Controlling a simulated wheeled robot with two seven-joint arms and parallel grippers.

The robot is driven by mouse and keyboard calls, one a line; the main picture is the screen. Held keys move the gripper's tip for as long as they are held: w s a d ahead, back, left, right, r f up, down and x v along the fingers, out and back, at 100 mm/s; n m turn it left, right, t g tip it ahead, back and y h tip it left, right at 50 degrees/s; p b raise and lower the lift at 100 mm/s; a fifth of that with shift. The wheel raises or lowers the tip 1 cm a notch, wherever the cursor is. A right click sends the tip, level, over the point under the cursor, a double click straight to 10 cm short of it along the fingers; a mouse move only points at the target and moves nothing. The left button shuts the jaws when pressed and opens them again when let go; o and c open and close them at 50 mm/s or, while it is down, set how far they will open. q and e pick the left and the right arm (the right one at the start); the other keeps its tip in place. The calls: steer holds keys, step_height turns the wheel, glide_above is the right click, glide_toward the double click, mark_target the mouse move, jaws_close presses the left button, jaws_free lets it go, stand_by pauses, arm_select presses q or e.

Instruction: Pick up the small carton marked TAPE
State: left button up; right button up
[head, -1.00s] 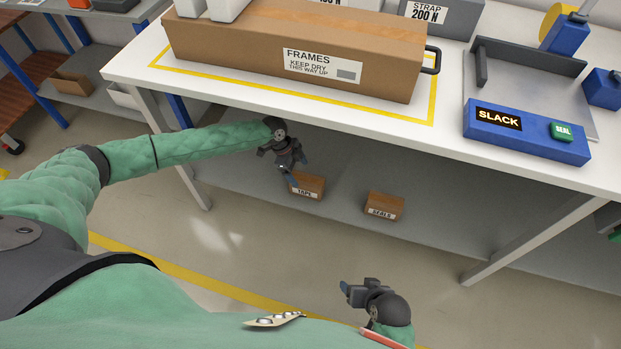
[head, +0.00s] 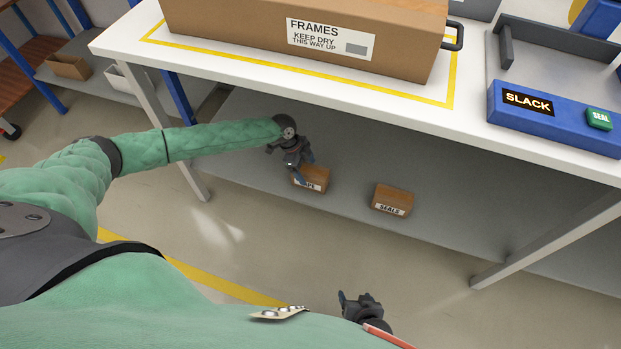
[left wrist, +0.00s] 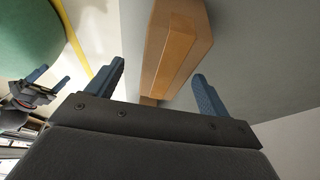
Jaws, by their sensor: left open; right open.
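The small brown carton marked TAPE (head: 317,178) sits on the grey lower shelf under the table. Its label is partly covered by my left gripper (head: 303,168), which is at the carton's upper left side in the head view. In the left wrist view, the blue fingers of my left gripper (left wrist: 159,78) are apart, with the carton (left wrist: 172,48) ahead and in line with the gap. I cannot tell whether they touch it. My right gripper (head: 352,299) is open and empty, low in front of my body; it also shows in the left wrist view (left wrist: 50,80).
A similar carton marked SEALS (head: 392,199) stands to the right on the lower shelf (head: 345,207). The white tabletop (head: 130,48) overhangs the shelf and carries a large FRAMES carton (head: 300,50) and a blue sealer (head: 550,120). A table leg (head: 545,240) stands at the right.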

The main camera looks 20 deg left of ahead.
arm_select(q)
steer(key=shift+w+x, duration=0.2)
steer(key=shift+x, duration=1.4)
steer(key=shift+w+x, duration=0.2)
steer(key=shift+x, duration=1.35)
steer(key=shift+a+f, duration=0.1)
steer(key=shift+f, duration=0.1)
steer(key=c, duration=1.3)
